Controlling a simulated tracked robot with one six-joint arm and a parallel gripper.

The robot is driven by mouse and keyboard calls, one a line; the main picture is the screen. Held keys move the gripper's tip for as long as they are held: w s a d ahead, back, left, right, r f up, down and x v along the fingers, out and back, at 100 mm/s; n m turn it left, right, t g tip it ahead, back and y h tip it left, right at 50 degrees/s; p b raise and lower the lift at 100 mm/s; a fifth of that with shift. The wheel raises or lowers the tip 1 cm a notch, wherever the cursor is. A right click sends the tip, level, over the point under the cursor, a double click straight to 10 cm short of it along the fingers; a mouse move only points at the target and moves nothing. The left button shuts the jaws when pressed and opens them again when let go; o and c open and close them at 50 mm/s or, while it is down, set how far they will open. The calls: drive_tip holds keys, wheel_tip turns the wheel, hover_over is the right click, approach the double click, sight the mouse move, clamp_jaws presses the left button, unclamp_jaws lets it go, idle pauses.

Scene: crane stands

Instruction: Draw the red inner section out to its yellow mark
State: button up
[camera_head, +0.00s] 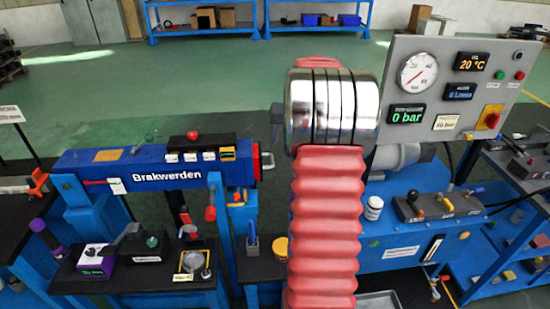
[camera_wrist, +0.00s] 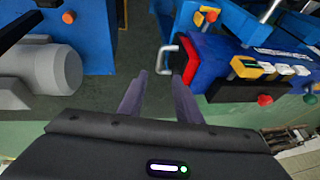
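The blue boom (camera_head: 150,168) marked "Brakwerden" lies across the left of the head view. The red inner section (camera_head: 256,162) shows only as a short red end at its right; a small handle (camera_head: 267,161) sits on that end. In the wrist view the red end face (camera_wrist: 191,68) and its pale metal handle (camera_wrist: 168,57) are just ahead of my gripper (camera_wrist: 160,76). The two fingers are apart, with the handle roughly in line with the gap; I cannot tell whether they touch it. No yellow mark is visible on the red section. My arm hides much of the head view.
On the boom's side is a row of white switches and a yellow one (camera_head: 228,153). A grey motor (camera_wrist: 35,75) lies left in the wrist view. A gauge panel (camera_head: 450,85) stands at right. Dark floor shows between the boom and the right-hand blue stand (camera_head: 410,250).

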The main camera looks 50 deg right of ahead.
sight(273, 160)
drive_tip(key=shift+f, duration=0.1)
drive_tip(key=x, duration=1.3)
drive_tip(key=shift+w+f, duration=0.15)
drive_tip(key=shift+f, duration=0.15)
drive_tip(key=shift+c, duration=0.5)
clamp_jaws()
